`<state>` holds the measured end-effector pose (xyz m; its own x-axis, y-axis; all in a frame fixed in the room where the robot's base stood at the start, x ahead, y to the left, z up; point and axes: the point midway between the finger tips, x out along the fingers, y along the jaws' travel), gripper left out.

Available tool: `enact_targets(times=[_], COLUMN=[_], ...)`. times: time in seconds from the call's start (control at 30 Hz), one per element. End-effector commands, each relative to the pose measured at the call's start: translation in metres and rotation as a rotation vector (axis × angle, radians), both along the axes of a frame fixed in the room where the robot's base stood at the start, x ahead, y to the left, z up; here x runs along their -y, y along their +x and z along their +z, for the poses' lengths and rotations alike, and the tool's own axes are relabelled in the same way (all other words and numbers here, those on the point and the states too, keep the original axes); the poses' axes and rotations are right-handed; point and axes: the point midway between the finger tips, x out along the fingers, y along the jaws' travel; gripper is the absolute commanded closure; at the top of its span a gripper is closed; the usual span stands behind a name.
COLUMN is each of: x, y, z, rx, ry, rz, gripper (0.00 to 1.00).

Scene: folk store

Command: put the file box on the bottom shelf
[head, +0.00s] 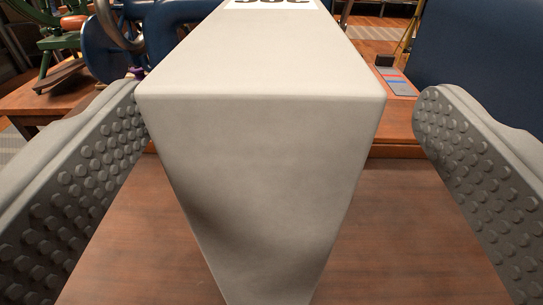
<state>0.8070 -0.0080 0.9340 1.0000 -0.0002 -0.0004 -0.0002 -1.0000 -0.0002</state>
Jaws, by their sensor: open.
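The file box (262,170) is a tall, pale grey box with a white label on its upper face, partly cut off by the top edge of the head view. It appears to stand on a brown wooden surface (410,235). My gripper (275,120) is open, with one studded grey finger on each side of the box. The left finger is very close to the box's upper left corner; whether it touches cannot be told. A clear gap shows between the box and the right finger. The bottom shelf cannot be made out.
A blue machine with a green frame (50,45) stands on a wooden table at the back left. A large dark blue panel (480,60) fills the back right. A small flat item with coloured strips (396,82) lies on wood behind the box.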

Motion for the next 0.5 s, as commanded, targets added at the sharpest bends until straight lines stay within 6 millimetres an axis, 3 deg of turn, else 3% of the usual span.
enact_targets(times=[0.23, 0.5], x=[-0.003, -0.008], y=[0.013, 0.047], z=[-0.001, -0.002], rx=[-0.001, 0.0], ry=[0.001, 0.0], rz=[0.0, 0.0], gripper=[0.15, 0.15])
